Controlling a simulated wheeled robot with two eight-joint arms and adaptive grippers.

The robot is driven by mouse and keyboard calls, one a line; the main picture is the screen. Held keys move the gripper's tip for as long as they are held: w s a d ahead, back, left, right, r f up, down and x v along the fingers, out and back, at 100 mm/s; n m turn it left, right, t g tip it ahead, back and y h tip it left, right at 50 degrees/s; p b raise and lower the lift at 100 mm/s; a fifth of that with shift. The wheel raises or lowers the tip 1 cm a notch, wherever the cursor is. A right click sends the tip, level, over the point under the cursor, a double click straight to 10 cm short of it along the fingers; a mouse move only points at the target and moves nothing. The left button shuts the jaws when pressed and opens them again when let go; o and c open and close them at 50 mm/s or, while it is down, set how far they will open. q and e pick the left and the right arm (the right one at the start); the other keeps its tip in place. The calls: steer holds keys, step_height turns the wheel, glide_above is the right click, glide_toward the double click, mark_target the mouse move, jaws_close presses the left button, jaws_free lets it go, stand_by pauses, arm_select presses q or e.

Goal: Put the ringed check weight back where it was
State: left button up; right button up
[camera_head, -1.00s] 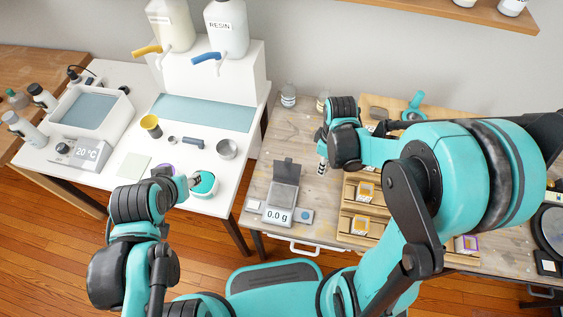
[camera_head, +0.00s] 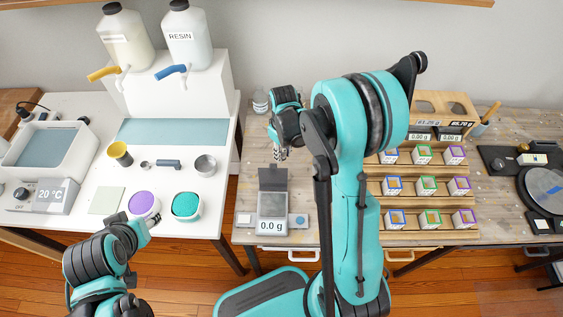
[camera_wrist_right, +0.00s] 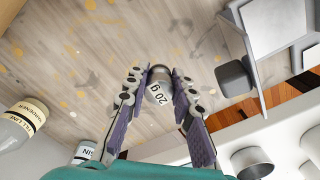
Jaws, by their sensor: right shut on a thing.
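My right gripper (camera_head: 281,155) is above the wooden bench, just behind the scale. It is shut on the check weight, a small metal cylinder marked 20 g (camera_wrist_right: 160,88), which shows between the fingers in the right wrist view. The head view is too small to make out a ring on it. The scale (camera_head: 272,205) has its dark lid raised and reads 0.0 g. My left gripper (camera_head: 150,222) is low at the white table's front edge, close to the purple cup (camera_head: 143,203); its jaw opening is unclear.
A small vial (camera_head: 260,100) stands behind my right gripper; labelled bottles (camera_wrist_right: 20,122) show in the right wrist view. A dark grey block (camera_wrist_right: 235,76) is near the scale. Racks of small boxes (camera_head: 422,187) are right of my arm. Bare bench lies around the gripper.

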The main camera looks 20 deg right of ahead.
mark_target(282, 165)
steer(key=shift+w+a+f, duration=0.15)
steer(key=shift+f, duration=0.05)
steer(key=shift+f+b, duration=0.95)
steer(key=shift+f, duration=0.95)
steer(key=shift+f, duration=0.2)
steer(key=o, duration=0.8)
steer(key=shift+o, duration=0.2)
steer(key=shift+r, duration=0.1)
